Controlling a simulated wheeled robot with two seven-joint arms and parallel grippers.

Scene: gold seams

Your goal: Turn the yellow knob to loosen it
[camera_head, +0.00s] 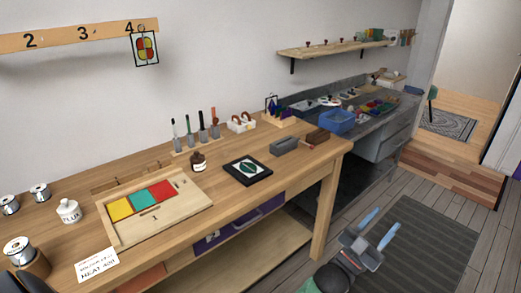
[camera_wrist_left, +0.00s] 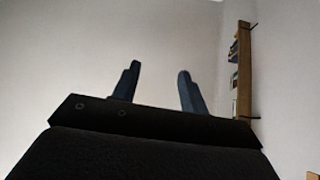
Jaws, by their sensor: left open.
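I cannot make out a yellow knob in either view. My left gripper (camera_head: 386,218) is open and empty, with two blue fingers apart. In the head view it shows low and right of centre, in front of the workbench's right end. In the left wrist view its fingers (camera_wrist_left: 158,85) stand apart with only bare wall between them. My right gripper is not in view.
A grey counter with a blue bin (camera_head: 337,121) stands beyond. Floor at right is clear.

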